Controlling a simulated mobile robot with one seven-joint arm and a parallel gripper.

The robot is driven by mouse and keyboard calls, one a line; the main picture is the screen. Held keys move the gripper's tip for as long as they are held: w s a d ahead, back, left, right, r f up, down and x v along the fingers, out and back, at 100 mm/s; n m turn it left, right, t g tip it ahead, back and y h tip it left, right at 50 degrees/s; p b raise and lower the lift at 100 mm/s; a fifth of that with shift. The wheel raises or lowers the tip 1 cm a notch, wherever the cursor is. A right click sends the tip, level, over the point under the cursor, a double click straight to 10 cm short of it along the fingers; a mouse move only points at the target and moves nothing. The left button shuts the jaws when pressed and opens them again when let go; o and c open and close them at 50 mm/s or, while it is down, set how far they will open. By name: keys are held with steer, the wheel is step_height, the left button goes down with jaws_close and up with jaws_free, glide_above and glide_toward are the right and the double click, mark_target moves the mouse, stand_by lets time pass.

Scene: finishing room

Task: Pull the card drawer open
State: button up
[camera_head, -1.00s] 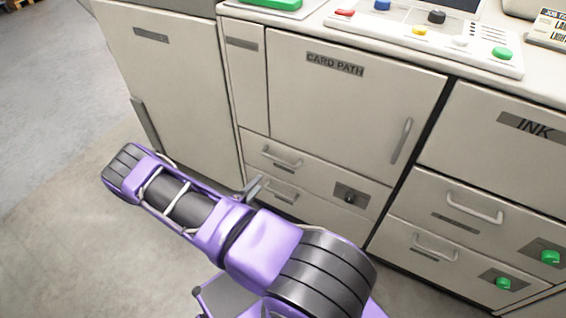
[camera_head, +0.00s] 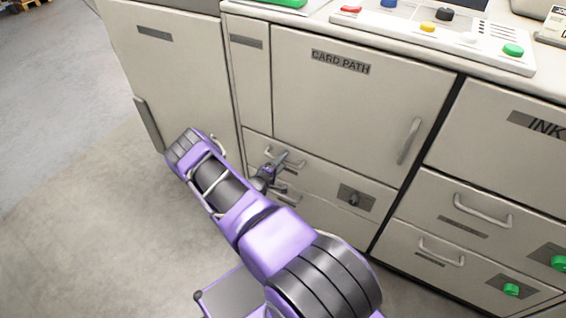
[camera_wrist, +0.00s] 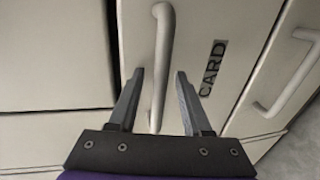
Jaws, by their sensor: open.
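The card drawer (camera_head: 318,172) is the upper of two shallow cream drawers under the CARD PATH door, and its front looks flush with the cabinet. In the wrist view its front (camera_wrist: 136,45) carries a CARD label and a grey bar handle (camera_wrist: 164,38). My gripper (camera_wrist: 160,75) is open, with one finger on each side of the handle and visible gaps between. In the head view my gripper (camera_head: 284,160) is at this handle and partly covers it. I cannot tell how deep the fingers reach around the bar.
The lower drawer's handle (camera_wrist: 298,72) lies close by on the right in the wrist view. A dark knob plate (camera_head: 355,197) is right of the card drawer handle. The CARD PATH door (camera_head: 350,110) above and the INK drawers (camera_head: 470,215) at right are shut. Open floor (camera_head: 90,220) lies left.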

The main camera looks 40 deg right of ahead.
jaws_close()
stand_by(1.5)
